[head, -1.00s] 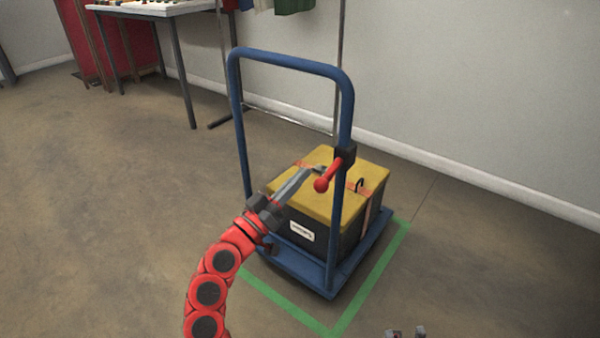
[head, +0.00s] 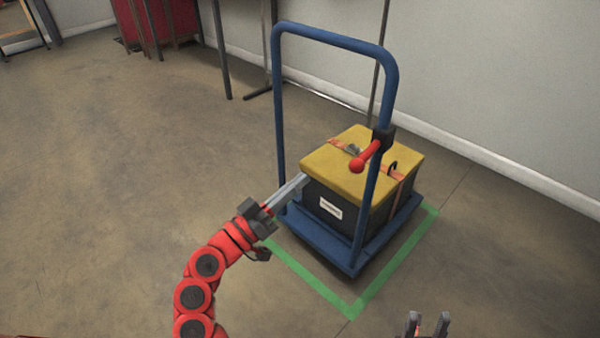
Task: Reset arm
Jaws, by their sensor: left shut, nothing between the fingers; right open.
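My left arm, red with dark joints, comes in from the lower left. Its gripper (head: 300,183) is shut and empty, with the fingertips at the left side of the trolley, in front of the box in the picture; whether they touch anything I cannot tell. My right gripper (head: 428,323) shows only at the bottom edge, open and empty, its two fingertips pointing up.
A blue trolley (head: 330,40) with a red lever (head: 366,156) on its handle carries a black box with a yellow lid (head: 345,180) and an orange strap. Green tape (head: 390,276) marks the floor around it. A wall (head: 480,70) stands behind.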

